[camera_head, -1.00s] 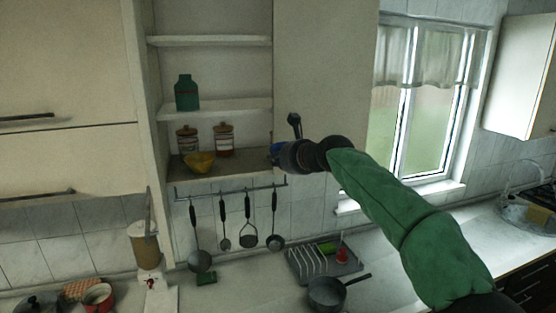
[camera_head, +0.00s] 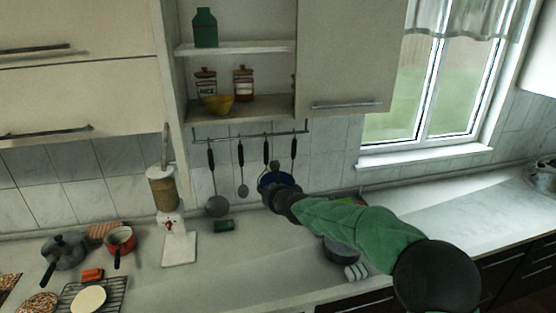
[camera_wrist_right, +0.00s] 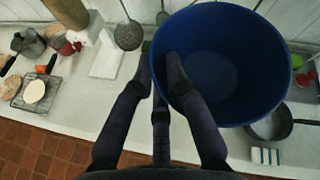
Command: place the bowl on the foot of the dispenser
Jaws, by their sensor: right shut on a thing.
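The dark blue bowl (camera_wrist_right: 235,50) fills the upper right of the right wrist view, with the fingers of my right gripper (camera_wrist_right: 163,75) shut on its near rim. In the head view the bowl (camera_head: 276,178) shows only partly behind my right gripper (camera_head: 275,195), above the counter and in front of the hanging utensils. The dispenser (camera_head: 163,188) stands on the counter to its left, a tall container on a white stand. Its flat white foot (camera_head: 180,250) is bare. The foot (camera_wrist_right: 106,62) also shows left of the bowl in the wrist view. My left gripper is out of view.
A red pot (camera_head: 121,240), a grey pot (camera_head: 65,252) and a wire rack (camera_head: 92,296) stand left of the dispenser. A green sponge (camera_head: 224,226) lies right of the foot. A yellow bowl (camera_head: 217,104) is on the shelf. A pan (camera_head: 341,250) is partly hidden behind my arm.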

